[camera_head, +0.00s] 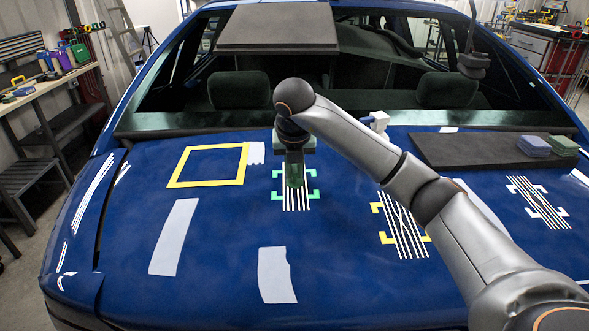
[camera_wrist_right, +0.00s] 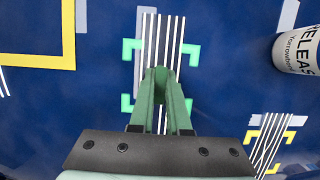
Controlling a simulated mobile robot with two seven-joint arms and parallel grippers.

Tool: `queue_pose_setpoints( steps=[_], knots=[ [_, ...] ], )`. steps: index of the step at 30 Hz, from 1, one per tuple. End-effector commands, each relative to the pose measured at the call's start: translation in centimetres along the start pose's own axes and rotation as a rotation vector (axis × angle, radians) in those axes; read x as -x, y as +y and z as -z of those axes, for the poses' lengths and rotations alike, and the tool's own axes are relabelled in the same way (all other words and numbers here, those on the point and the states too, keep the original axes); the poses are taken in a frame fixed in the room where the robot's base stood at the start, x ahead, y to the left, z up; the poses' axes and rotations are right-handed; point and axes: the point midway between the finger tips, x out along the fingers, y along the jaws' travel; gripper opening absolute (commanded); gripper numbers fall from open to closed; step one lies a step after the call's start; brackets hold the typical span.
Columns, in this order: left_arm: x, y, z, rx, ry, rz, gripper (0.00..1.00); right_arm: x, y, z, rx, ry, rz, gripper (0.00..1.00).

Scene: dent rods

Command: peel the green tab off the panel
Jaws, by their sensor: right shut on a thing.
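The blue car panel (camera_head: 225,225) fills the middle of the head view. My right gripper (camera_head: 294,186) points down at a patch of white stripes (camera_head: 289,206) framed by green corner brackets (camera_head: 313,196). In the right wrist view its green fingers (camera_wrist_right: 161,76) come together over the middle of the same stripes (camera_wrist_right: 165,35). The gripper is shut on the green tab, which I cannot pick out from the green fingers. I cannot tell whether any of the tab has lifted. My left gripper is not in view.
A yellow tape frame (camera_head: 176,168) is left of the green brackets. More stripes with yellow brackets (camera_head: 404,228) lie to the right. A white can (camera_wrist_right: 297,50) stands nearby. A dark mat (camera_head: 460,150) with a blue block (camera_head: 534,145) and green block (camera_head: 563,146) lies at the right.

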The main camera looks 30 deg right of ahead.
Motion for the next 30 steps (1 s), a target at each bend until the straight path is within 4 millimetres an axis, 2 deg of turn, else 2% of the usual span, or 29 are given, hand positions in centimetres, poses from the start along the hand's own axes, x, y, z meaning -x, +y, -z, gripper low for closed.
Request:
queue_pose_setpoints(
  steps=[14, 23, 30],
  knots=[
    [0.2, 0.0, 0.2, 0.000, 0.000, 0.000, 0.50, 0.3, 0.0, -0.1, 0.000, 0.000, 0.000, 0.00],
    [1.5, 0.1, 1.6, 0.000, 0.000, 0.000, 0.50, 2.6, 0.0, -0.9, 0.000, 0.000, 0.000, 0.00],
    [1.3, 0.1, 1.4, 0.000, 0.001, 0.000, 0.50, 4.1, 0.0, -1.5, -0.001, -0.001, 0.000, 0.00]
  ],
)
